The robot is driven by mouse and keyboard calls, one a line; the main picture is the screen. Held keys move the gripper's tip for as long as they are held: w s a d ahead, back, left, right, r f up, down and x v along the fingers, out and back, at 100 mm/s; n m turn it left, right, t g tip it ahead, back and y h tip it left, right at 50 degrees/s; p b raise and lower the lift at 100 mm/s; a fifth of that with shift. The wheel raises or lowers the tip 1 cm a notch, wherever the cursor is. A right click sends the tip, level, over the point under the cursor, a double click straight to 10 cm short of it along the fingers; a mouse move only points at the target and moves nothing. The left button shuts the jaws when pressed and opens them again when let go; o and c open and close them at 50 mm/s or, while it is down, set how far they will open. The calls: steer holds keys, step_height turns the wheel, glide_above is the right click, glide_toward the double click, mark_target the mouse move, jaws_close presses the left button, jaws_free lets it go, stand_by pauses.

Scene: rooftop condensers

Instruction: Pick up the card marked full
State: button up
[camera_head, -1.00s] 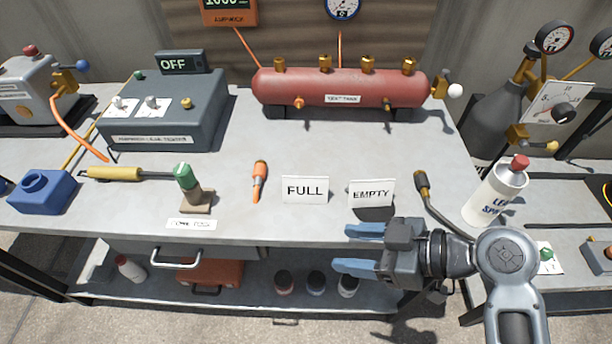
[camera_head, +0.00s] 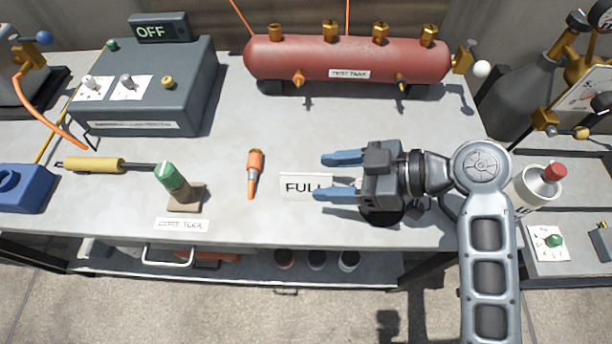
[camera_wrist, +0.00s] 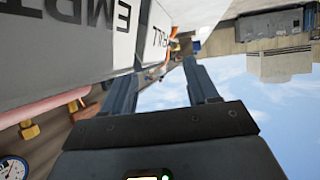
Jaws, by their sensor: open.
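The white card marked FULL (camera_head: 298,186) stands upright near the table's front edge; its right end is covered by my gripper's lower finger. My gripper (camera_head: 319,176) is open and empty, its two blue fingers pointing left at the right end of this card. In the wrist view, the FULL card (camera_wrist: 153,38) shows beyond the fingertips of my gripper (camera_wrist: 162,68). The card marked EMPTY (camera_wrist: 70,40) is large and close at the left of the wrist view. In the head view, the EMPTY card is mostly hidden behind my gripper.
An orange-handled tool (camera_head: 254,172) lies just left of the FULL card. A green-capped core tool (camera_head: 176,185) stands farther left. A red test tank (camera_head: 340,60) is at the back. Table between tank and cards is clear.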

mark_target(309, 176)
steer(key=shift+w+p+x, duration=0.2)
steer(key=shift+p+x, duration=0.3)
steer(key=shift+x, duration=2.2)
steer(key=shift+r, duration=0.1)
jaws_close()
